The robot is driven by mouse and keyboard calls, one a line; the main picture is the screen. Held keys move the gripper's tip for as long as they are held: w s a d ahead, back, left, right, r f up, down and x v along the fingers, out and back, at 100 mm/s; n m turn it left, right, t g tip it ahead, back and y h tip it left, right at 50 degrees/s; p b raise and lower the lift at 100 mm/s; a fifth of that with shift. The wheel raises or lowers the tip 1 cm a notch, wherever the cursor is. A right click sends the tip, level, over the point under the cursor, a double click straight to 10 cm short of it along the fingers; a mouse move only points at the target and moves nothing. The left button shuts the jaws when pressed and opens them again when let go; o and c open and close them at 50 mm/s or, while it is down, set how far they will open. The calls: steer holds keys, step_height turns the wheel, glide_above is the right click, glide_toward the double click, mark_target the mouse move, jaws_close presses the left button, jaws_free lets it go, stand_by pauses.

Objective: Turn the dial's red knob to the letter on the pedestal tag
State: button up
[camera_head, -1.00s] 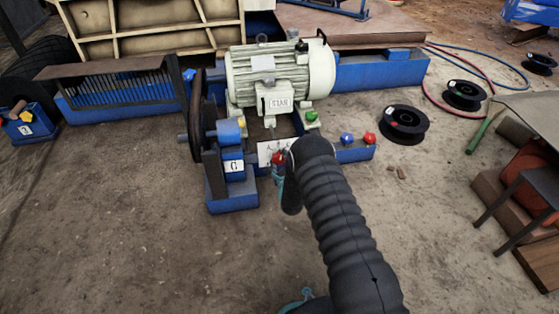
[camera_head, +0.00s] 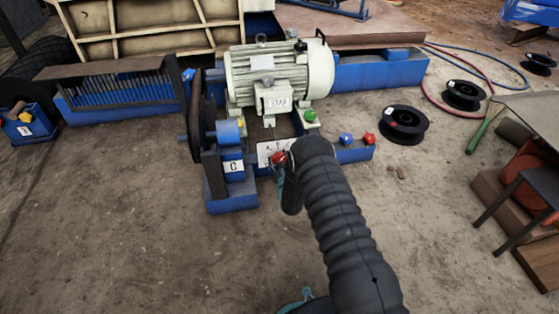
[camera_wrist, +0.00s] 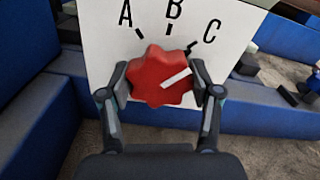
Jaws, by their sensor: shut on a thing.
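The red knob (camera_wrist: 155,75) sits in front of a white dial plate (camera_wrist: 105,35) lettered A, B and C in the wrist view. Its white pointer line is aimed right and slightly up, on the C side, a little below the C tick. My gripper (camera_wrist: 160,83) is shut on the knob, one finger at each side. In the head view the knob (camera_head: 278,158) and plate (camera_head: 266,148) are partly hidden by my arm. The pedestal tag (camera_head: 233,166), white with the letter C, is on the blue pedestal (camera_head: 231,200) left of the dial.
A pale green motor (camera_head: 280,75) stands behind the dial. A green button (camera_head: 310,116), a blue button (camera_head: 346,138) and a red button (camera_head: 369,138) are nearby. Black spools (camera_head: 403,123) lie to the right. The ground in front is clear.

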steer(key=shift+d, duration=0.1)
steer(key=o, duration=1.1)
steer(key=shift+s, duration=0.1)
steer(key=v, duration=1.1)
steer(key=shift+s+d, duration=0.1)
steer(key=shift+s, duration=0.25)
